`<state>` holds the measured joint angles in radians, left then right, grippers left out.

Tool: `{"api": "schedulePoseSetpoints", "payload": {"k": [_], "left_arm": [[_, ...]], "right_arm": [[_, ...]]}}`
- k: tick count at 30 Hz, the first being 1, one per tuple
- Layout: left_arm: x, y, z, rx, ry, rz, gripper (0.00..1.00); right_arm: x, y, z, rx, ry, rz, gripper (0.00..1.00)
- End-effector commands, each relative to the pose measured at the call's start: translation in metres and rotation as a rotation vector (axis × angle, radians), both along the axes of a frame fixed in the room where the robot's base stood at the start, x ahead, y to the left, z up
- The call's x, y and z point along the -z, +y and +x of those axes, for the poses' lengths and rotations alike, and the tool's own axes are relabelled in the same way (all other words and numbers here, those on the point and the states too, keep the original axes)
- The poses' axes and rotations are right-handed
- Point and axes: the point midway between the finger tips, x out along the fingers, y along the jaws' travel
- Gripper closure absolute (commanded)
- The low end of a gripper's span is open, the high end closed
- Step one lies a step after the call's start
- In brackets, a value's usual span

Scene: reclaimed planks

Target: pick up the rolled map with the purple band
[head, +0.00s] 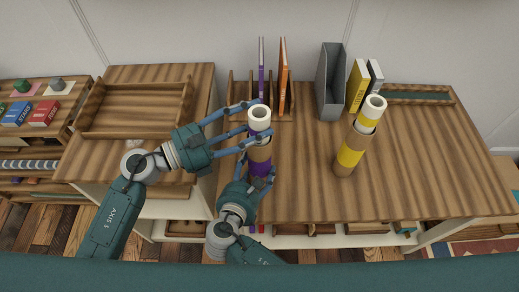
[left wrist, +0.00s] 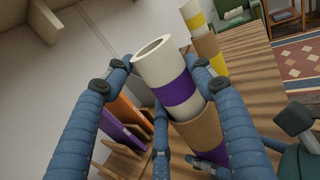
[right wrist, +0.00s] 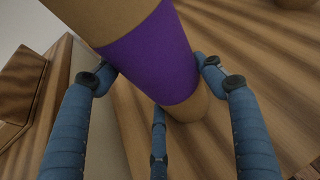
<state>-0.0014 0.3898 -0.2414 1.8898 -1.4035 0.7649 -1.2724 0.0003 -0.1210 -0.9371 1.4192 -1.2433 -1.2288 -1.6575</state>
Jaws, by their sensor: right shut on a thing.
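The rolled map with the purple band (head: 259,153) is upright near the table's left front, a brown tube with a white upper end. It also shows in the left wrist view (left wrist: 204,128). My left gripper (head: 249,122) is open, its fingers around the upper part. My right gripper (head: 258,182) is shut on the map lower down, at the wide purple band (right wrist: 155,55) in the right wrist view. The map's foot is partly hidden in the head view, so I cannot tell whether it touches the table.
A similar rolled map with yellow bands (head: 350,157) stands to the right on the wooden table (head: 420,180). Behind are a grey file holder (head: 329,85), yellow book (head: 357,86) and orange book (head: 283,75). An empty wooden tray (head: 135,105) lies left.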

Motion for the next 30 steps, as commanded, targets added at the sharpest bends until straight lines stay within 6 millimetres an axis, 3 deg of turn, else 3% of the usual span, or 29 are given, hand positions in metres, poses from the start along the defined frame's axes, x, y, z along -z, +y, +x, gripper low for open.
{"api": "schedulePoseSetpoints", "payload": {"k": [8, 14, 17, 30], "left_arm": [[-0.003, 0.000, 0.000, 0.000, -0.002, 0.000, 0.80], [-0.029, 0.000, 0.000, 0.002, -0.008, 0.002, 0.80], [-0.055, 0.000, 0.000, 0.003, -0.012, 0.004, 0.80], [-0.203, 0.000, -0.001, 0.000, -0.018, 0.003, 0.80]], "right_arm": [[0.000, 0.000, 0.000, 0.000, 0.001, 0.000, 0.58], [0.000, 0.000, 0.000, 0.000, 0.001, 0.000, 0.58], [0.000, 0.000, 0.000, 0.000, 0.001, 0.000, 0.58], [0.000, 0.000, 0.000, 0.000, 0.001, 0.000, 0.58]]}}
